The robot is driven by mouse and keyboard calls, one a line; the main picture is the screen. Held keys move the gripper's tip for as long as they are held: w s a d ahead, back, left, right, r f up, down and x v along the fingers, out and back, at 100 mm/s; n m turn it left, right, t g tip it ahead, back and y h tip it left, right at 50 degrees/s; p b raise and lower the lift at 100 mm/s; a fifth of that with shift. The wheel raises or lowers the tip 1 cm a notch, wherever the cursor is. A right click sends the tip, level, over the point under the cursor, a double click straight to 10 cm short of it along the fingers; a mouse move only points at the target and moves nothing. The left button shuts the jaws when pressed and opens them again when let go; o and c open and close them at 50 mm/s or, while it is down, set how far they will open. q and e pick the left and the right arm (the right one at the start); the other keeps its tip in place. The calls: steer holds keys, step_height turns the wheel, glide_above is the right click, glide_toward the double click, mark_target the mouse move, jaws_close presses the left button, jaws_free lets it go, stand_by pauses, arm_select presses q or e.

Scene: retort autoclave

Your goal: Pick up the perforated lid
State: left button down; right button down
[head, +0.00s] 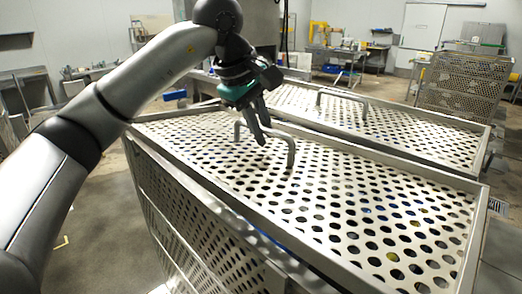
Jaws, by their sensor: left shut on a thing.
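The perforated lid (340,212) is a flat metal sheet with round holes, lying inside the rim of the near perforated metal basket (205,225). A bent-bar handle (291,152) stands up from the lid. My left gripper (262,135) comes in from the upper left and is shut on this handle, with its fingers pointing down. The lid looks level and within the basket's rim; I cannot tell whether it is lifted at all. Bits of blue and yellow show through the holes. My right gripper is not in view.
A second basket with a perforated lid (400,133) and its own handle (342,93) stands right behind the near one. Another perforated panel (463,88) stands at the back right. A workbench (337,55) is farther back. Open floor (100,215) lies left of the near basket.

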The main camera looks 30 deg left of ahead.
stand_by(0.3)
arm_select(q)
steer(key=shift+r, duration=0.7)
step_height(320, 180, up, 19)
steer(key=p, duration=0.3)
steer(key=shift+p, duration=0.4)
